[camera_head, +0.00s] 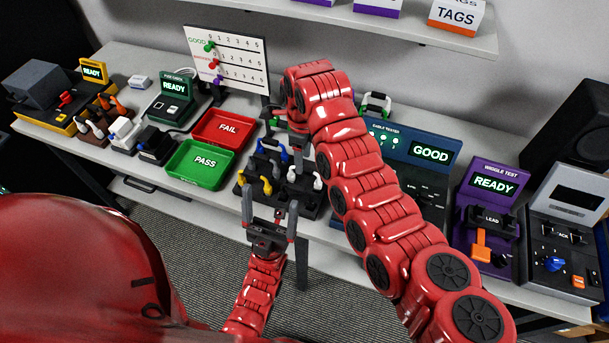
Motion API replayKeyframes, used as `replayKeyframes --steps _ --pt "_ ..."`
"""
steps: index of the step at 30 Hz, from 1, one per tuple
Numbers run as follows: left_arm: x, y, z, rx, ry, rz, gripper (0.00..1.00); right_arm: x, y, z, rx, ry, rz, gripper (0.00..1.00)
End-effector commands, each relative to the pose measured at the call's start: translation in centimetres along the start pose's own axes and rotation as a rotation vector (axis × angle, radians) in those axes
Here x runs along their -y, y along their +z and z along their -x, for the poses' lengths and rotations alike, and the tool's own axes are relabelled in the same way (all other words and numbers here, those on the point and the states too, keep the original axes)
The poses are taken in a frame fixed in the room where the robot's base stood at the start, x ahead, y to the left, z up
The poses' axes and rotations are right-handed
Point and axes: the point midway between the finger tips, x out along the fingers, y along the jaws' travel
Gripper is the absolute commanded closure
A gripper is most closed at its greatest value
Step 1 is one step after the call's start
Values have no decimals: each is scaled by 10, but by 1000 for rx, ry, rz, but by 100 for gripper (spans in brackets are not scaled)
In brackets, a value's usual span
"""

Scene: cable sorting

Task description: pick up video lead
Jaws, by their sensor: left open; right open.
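A dark rack (268,206) on the table holds several lead ends with yellow, blue, white and grey plugs. None carries a label I can read, so I cannot tell which is the video lead. My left gripper (270,197) is open and empty at the rack's front edge, its fingers pointing toward the plugs. A yellow plug (243,178) is just left of its fingertips, and a white plug (318,182) is to the right. My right gripper (283,128) is open behind the rack, partly hidden by its own arm. A blue plug (270,143) is close below it.
A red FAIL tray (246,116) and green PASS tray (181,177) are left of the rack. The cable tester (428,190) reads GOOD at right, beside the purple wiggle tester (470,240). A score board (250,60) stands behind. My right arm crosses the middle.

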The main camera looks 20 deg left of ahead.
Motion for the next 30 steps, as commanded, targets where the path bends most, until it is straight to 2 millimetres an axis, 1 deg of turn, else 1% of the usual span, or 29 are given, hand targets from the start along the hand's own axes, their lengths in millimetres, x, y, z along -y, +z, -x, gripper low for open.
replayKeyframes --steps 1,4,8,11,14,16,21,30 --pt "0 -1 -8 0 0 0 8 -1 -1 -5 -4 5 0 43" --pt "0 -2 -11 0 0 0 8 0 0 -17 0 2 0 43" --pt "1 -2 -15 0 0 0 8 0 0 -25 1 1 0 43" --pt "1 -5 -28 0 0 0 8 -2 -3 -34 -2 4 0 43" --pt "2 -7 -41 0 0 0 8 -3 -6 -47 -1 2 0 43" --pt "2 -6 -39 0 0 0 8 -4 -5 -59 -3 1 4 43" --pt "2 -7 -42 0 0 0 8 -3 -5 -73 -1 0 2 43" --pt "2 -7 -42 0 0 0 8 -3 -5 -76 2 -2 0 43"
